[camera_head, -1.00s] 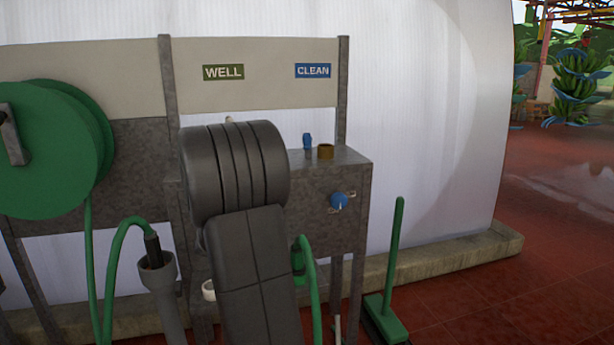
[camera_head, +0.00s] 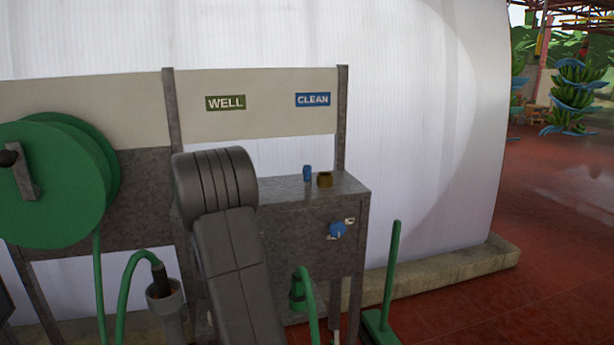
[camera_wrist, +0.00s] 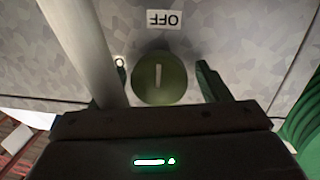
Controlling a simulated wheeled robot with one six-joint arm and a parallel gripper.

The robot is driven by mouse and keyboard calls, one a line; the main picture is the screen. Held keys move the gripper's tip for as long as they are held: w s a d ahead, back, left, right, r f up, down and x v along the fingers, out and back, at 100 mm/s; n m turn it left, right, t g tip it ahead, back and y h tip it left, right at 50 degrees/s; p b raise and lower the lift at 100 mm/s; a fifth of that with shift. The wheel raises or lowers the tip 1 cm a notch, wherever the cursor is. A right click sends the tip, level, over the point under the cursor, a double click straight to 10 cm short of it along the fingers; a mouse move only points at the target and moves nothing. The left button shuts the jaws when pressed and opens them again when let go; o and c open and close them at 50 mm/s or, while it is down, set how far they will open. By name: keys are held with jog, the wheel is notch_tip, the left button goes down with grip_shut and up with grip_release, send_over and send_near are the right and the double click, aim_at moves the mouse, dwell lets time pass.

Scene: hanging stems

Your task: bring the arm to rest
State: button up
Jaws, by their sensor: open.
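My gripper (camera_wrist: 162,75) is open in the wrist view, one finger on each side of a round dark green knob (camera_wrist: 160,78). Gaps show between the knob and both fingers, so nothing is held. The knob sits on a grey mottled panel (camera_wrist: 225,40) below an upside-down OFF label (camera_wrist: 165,19). In the head view my arm stands in front of the grey metal stand, and my gripper is hidden behind it.
A grey post (camera_wrist: 85,45) runs close by the left finger. In the head view, a green hose reel (camera_head: 50,190) is at left, a hose nozzle in a holder (camera_head: 165,297) below. A box with a blue knob (camera_head: 337,230) and a broom (camera_head: 390,275) are right of my arm.

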jog(key=n+p, duration=0.4)
jog(key=p, duration=0.2)
jog(key=shift+r+n+t+p, duration=0.15)
jog(key=shift+n+t+p, duration=0.15)
jog(key=shift+n+t, duration=0.1)
jog(key=shift+n+p, duration=1)
jog(key=shift+p, duration=0.2)
jog(key=shift+f, duration=0.2)
